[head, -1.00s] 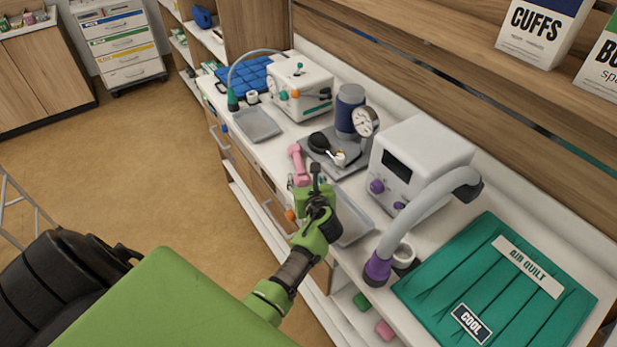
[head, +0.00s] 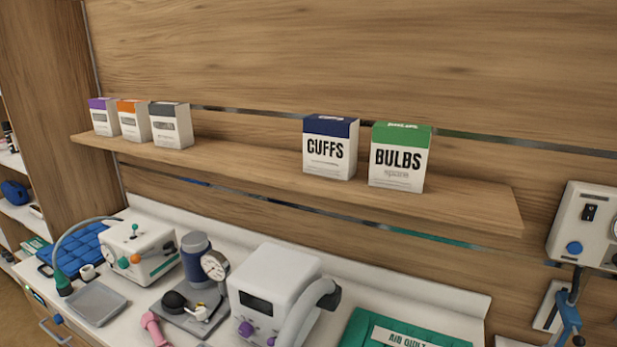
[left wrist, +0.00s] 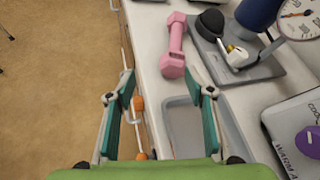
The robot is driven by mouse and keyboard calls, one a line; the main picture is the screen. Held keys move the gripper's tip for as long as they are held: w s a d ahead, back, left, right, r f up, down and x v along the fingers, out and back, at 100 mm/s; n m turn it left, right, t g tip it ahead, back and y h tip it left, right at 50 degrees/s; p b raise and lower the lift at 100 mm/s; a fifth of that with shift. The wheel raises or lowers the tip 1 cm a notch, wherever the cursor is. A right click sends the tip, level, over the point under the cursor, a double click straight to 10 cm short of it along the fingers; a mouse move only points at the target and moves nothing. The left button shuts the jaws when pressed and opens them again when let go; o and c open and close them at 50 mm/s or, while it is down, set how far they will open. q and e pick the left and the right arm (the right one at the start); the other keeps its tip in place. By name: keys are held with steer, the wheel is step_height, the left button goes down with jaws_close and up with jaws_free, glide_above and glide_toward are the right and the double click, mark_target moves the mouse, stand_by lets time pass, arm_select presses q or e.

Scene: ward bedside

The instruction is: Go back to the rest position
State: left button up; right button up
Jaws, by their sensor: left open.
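My left gripper (left wrist: 160,110) shows in the left wrist view with its two fingers apart and nothing between them. It is above the front edge of the counter, over a shallow grey tray (left wrist: 190,135). A pink dumbbell-shaped object (left wrist: 175,45) lies on the counter just beyond the fingers; it also shows in part in the head view (head: 153,328). Neither gripper is in the head view now.
The counter holds a grey tray (head: 97,303), a white box with knobs (head: 140,255), a gauge unit (head: 215,266), a white warmer with a hose (head: 270,290) and a green quilt (head: 400,330). A wooden shelf (head: 250,175) above carries CUFFS (head: 330,148) and BULBS (head: 400,158) boxes.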

arm_select(q)
steer(key=s+d+n+g+h, duration=0.25)
steer(key=s+d+n, duration=0.4)
steer(key=s, duration=0.35)
steer(key=s+d+n+g+h, duration=0.1)
steer(key=s+d+n+h, duration=0.4)
steer(key=s+n, duration=0.4)
steer(key=s+d+n+g+h, duration=0.2)
steer(key=s+d+n, duration=0.45)
steer(key=s, duration=0.35)
steer(key=s+f+g+b, duration=0.15)
steer(key=f+b, duration=0.25)
steer(key=f, duration=1.3)
steer(key=s+f+b, duration=0.2)
steer(key=f+b, duration=0.1)
steer(key=f, duration=1.4)
steer(key=s+a+f+b, duration=0.1)
steer(key=s+f+b, duration=0.2)
steer(key=s+f, duration=0.5)
steer(key=s+a+f+m+b, duration=0.1)
steer(key=s+f+b, duration=0.1)
steer(key=s+f, duration=0.6)
step_height(320, 180, down, 5)
steer(key=shift+a+r+g+b, duration=0.2)
steer(key=shift+a+g+b, duration=0.1)
steer(key=shift+g+b, duration=0.1)
arm_select(e)
step_height(320, 180, down, 13)
steer(key=shift+s+a, duration=0.15)
